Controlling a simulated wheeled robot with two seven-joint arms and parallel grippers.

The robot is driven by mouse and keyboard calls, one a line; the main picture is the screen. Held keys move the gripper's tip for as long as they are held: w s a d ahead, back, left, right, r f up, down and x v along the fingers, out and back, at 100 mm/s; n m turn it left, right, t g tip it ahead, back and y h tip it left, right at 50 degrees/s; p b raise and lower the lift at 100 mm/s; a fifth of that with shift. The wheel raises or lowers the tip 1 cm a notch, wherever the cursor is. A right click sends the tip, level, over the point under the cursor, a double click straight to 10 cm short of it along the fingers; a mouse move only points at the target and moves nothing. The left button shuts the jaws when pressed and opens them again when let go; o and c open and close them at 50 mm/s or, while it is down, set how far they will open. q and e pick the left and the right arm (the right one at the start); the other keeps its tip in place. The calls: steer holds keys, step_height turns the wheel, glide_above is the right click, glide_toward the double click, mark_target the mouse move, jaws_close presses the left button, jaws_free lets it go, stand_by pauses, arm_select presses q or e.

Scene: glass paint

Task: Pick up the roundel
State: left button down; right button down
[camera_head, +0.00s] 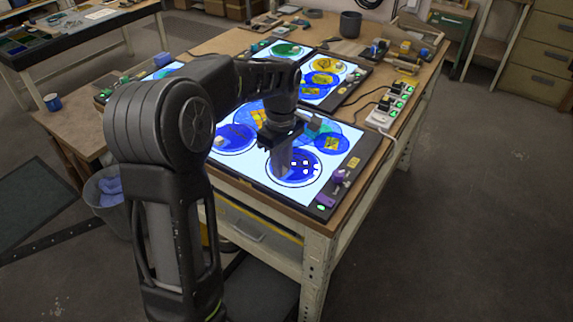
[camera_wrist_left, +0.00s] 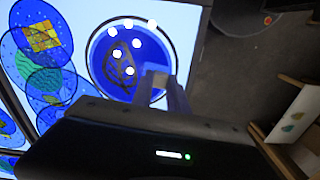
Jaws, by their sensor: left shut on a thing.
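The roundel (camera_wrist_left: 112,65) is a deep blue disc with dark painted lines; in the left wrist view it lies within a black ring on the lit white panel. In the head view the blue roundel (camera_head: 305,170) is at the front of the nearest light panel (camera_head: 257,173), partly behind my gripper. My left gripper (camera_wrist_left: 160,86) is shut at the disc's edge, with its fingers over the blue glass. In the head view the left gripper (camera_head: 283,170) points down onto the disc. I cannot tell whether the disc is clear of the panel. My right gripper is not in view.
Other blue discs with yellow pieces (camera_head: 327,141) lie close behind on the same panel. More lit panels (camera_head: 345,68) stand farther back. A white power strip (camera_head: 383,114) lies at the right table edge. A bin (camera_head: 108,195) stands on the floor at left.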

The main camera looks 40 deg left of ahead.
arm_select(q)
step_height(320, 180, up, 10)
stand_by(0.4)
steer(key=shift+f, duration=0.1)
stand_by(0.6)
